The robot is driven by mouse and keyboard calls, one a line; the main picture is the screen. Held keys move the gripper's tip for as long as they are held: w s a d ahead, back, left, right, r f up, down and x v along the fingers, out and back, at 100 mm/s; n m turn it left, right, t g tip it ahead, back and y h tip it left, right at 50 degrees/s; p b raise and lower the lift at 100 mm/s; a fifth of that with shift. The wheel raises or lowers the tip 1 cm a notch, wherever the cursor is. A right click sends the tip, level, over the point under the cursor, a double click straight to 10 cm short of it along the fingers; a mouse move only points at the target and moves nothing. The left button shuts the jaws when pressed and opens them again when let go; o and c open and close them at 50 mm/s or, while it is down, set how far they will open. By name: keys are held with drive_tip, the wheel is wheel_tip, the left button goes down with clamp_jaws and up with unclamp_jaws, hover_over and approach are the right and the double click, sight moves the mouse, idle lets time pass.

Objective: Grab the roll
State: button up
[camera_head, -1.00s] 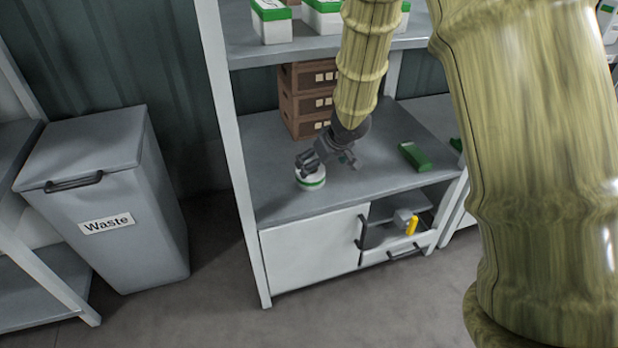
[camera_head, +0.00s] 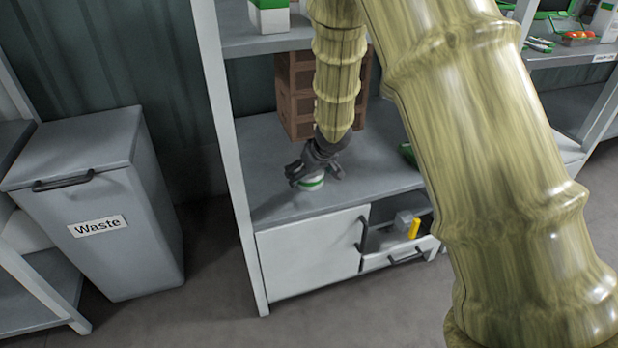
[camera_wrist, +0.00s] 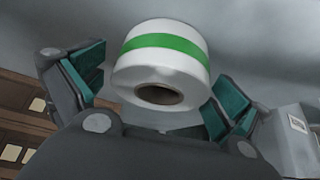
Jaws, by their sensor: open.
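The roll (camera_wrist: 135,72) is white with a green band around its side and a brown core hole. In the wrist view it lies between the two teal-padded fingers of my gripper (camera_wrist: 158,85), with a gap visible at its left side; I cannot tell if the right finger touches it. In the head view the roll (camera_head: 312,183) stands on the grey cabinet top (camera_head: 265,200), partly hidden under my gripper (camera_head: 313,175). My gripper is open, with its fingers spread at either side of the roll.
Stacked brown crates (camera_head: 295,95) stand behind my gripper. A green object (camera_head: 407,154) lies to the right, mostly hidden by my arm. An upper shelf (camera_head: 265,42) holds a white and green box (camera_head: 268,17). A grey waste bin (camera_head: 95,200) stands at left.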

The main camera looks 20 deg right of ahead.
drive_tip(key=c, duration=1.1)
drive_tip(key=shift+c, duration=0.2)
